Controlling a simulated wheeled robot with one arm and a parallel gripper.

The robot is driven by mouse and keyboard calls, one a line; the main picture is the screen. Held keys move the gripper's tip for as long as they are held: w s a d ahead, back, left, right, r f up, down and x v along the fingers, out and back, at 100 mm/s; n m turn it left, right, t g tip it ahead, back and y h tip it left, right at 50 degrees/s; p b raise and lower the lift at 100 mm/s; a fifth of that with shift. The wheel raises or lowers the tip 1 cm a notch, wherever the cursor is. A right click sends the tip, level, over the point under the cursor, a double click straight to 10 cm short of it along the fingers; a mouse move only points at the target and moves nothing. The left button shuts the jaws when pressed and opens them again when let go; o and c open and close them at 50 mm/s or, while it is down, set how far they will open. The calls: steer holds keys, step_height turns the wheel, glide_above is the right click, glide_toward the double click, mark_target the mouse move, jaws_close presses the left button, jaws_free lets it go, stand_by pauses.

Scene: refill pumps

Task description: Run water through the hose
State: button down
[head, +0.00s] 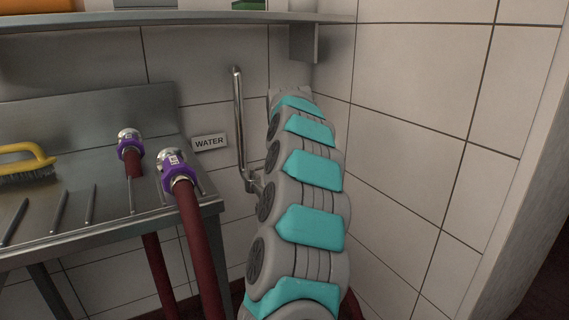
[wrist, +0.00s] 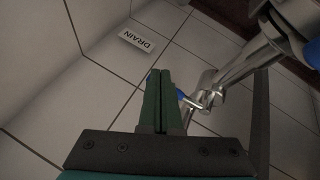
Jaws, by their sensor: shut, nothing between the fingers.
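Two dark red hoses with purple collars and metal ends rest at the steel drainboard in the head view, a nearer hose (head: 195,240) and a farther hose (head: 132,160). A WATER sign (head: 209,142) is on the tiled wall. An upright metal pipe (head: 240,120) stands to its right, its lower fitting partly behind my arm. In the wrist view my gripper (wrist: 158,74) has its green fingers together and empty. A metal fitting (wrist: 207,98) with a small blue part (wrist: 183,97) lies just right of the fingers; I cannot tell whether they touch. My gripper is hidden in the head view.
A DRAIN sign (wrist: 137,41) is on the wall in the wrist view. The steel drainboard (head: 85,105) fills the left, with a yellow-handled brush (head: 25,163) on it. A metal shelf (head: 200,18) runs above. Tiled walls meet in a corner close to my arm.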

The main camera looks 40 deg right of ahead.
steer(key=s+d+r, duration=0.1)
steer(key=s+r, duration=0.5)
steer(key=r, duration=0.2)
steer(key=shift+s+d+r, duration=0.15)
steer(key=shift+d+r, duration=0.05)
steer(key=shift+d, duration=0.1)
steer(key=shift+s, duration=0.1)
